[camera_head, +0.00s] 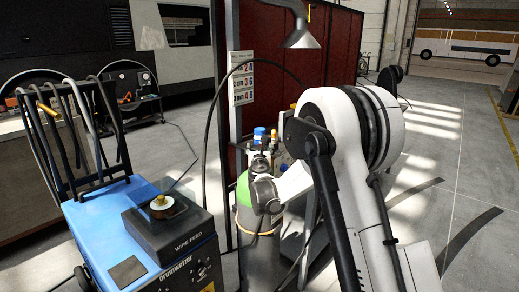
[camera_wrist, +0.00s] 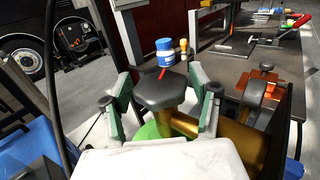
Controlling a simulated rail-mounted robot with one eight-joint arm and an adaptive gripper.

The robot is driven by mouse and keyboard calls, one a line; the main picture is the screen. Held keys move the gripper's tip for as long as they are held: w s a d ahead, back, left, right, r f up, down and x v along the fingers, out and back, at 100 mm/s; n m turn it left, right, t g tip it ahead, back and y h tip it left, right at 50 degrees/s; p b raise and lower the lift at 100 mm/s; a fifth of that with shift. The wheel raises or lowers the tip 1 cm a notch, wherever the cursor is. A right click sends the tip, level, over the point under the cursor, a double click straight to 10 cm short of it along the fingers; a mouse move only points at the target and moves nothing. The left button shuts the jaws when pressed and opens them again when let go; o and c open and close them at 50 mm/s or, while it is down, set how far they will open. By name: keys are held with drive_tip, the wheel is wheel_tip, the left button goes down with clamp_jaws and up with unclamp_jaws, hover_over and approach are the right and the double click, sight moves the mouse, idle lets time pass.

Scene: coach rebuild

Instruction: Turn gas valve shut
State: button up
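The gas cylinder (camera_head: 259,258) stands grey with a green shoulder at the centre of the head view, partly behind my arm. Its black valve knob (camera_wrist: 161,90) with a red mark is in the middle of the wrist view, above a brass valve body (camera_wrist: 186,122) and the green cylinder top (camera_wrist: 148,133). My gripper (camera_wrist: 163,100) is open, with one finger to each side of the knob. Narrow gaps seem to show between pads and knob; contact is hard to judge. In the head view my arm largely hides the knob.
A blue welder cart (camera_head: 85,222) with a wire feed box (camera_head: 172,232) stands left of the cylinder. A bench with tools (camera_wrist: 262,68) lies to the right. A dark red partition (camera_head: 335,55) stands behind.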

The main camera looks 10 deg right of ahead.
drive_tip(key=c, duration=0.9)
drive_tip(key=shift+m+h, duration=0.3)
drive_tip(key=shift+h, duration=0.2)
drive_tip(key=m+g+h+b, duration=0.1)
drive_tip(key=m+g+h, duration=0.1)
drive_tip(key=m+h, duration=0.1)
drive_tip(key=shift+a+f+h, duration=0.1)
drive_tip(key=shift+a+h, duration=0.05)
drive_tip(key=shift+h, duration=0.75)
drive_tip(key=m+g+h+b, duration=0.1)
drive_tip(key=m+g+h, duration=0.2)
drive_tip(key=m+h, duration=0.1)
drive_tip(key=shift+g, duration=0.4)
drive_tip(key=m+g+h, duration=0.3)
drive_tip(key=m+g, duration=0.1)
drive_tip(key=g, duration=0.1)
drive_tip(key=shift+g+h, duration=0.3)
drive_tip(key=shift+h, duration=0.1)
drive_tip(key=shift+m+g+h, duration=0.4)
drive_tip(key=shift+m+g, duration=0.8)
drive_tip(key=shift+g, duration=0.5)
drive_tip(key=shift+d+m+g+p, duration=0.2)
drive_tip(key=shift+m+g+p, duration=0.3)
drive_tip(key=shift+m+g, duration=0.5)
